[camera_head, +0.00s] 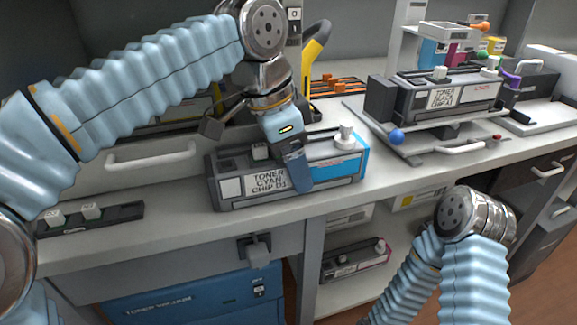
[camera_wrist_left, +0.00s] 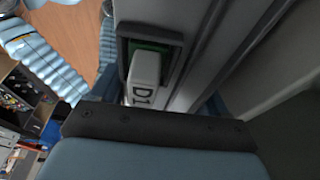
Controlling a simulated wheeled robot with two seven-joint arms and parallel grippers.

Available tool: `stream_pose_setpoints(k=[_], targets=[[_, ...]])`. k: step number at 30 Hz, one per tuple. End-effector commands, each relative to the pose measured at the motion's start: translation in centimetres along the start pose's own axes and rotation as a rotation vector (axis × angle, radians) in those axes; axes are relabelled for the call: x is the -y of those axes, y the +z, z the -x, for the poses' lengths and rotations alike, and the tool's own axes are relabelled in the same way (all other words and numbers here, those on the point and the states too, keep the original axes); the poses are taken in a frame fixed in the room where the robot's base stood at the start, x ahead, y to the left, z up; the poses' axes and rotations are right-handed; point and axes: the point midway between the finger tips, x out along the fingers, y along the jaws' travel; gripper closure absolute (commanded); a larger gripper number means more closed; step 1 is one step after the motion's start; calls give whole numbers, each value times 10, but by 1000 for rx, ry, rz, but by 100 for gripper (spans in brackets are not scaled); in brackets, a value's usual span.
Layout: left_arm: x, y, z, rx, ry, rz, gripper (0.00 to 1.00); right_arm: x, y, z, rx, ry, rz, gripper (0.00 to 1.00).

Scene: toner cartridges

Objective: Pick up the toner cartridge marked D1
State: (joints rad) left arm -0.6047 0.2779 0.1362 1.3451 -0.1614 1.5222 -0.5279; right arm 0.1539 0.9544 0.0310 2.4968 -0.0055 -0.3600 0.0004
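The toner cartridge marked D1 (camera_head: 268,182) lies on the white counter. It is grey with a cyan right end, and its front label reads TONER CYAN CHIP D1. My left gripper (camera_head: 292,168) is at the cartridge, a finger covering part of its front right of the label. The opposite finger is hidden, so I cannot tell how far apart they are or whether they grip. In the left wrist view, a white tab marked D1 (camera_wrist_left: 144,82) sits in a dark, green-lined slot, close to the camera. My right arm shows at lower right; its gripper is out of view.
A TONER BLACK cartridge (camera_head: 448,98) sits on a stand at right, with a blue ball (camera_head: 396,137) at its front. A dark strip with white tabs (camera_head: 92,217) lies at left. Another cartridge (camera_head: 356,262) is on the shelf below. The counter's front strip is clear.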

Motion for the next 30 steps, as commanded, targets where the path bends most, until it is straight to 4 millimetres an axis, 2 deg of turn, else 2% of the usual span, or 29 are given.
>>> stream_pose_setpoints(k=[1,9,20,30], targets=[[0,0,0,0,0,0,45,0,0,0,0,0,0,57],[0,0,1,-2,-1,-1,84,0,0,0,0,0,0,57],[-1,0,4,-3,-2,0,84,1,0,1,0,0,0,57],[-10,2,28,-5,-3,2,84,4,0,9,1,-1,1,57]])
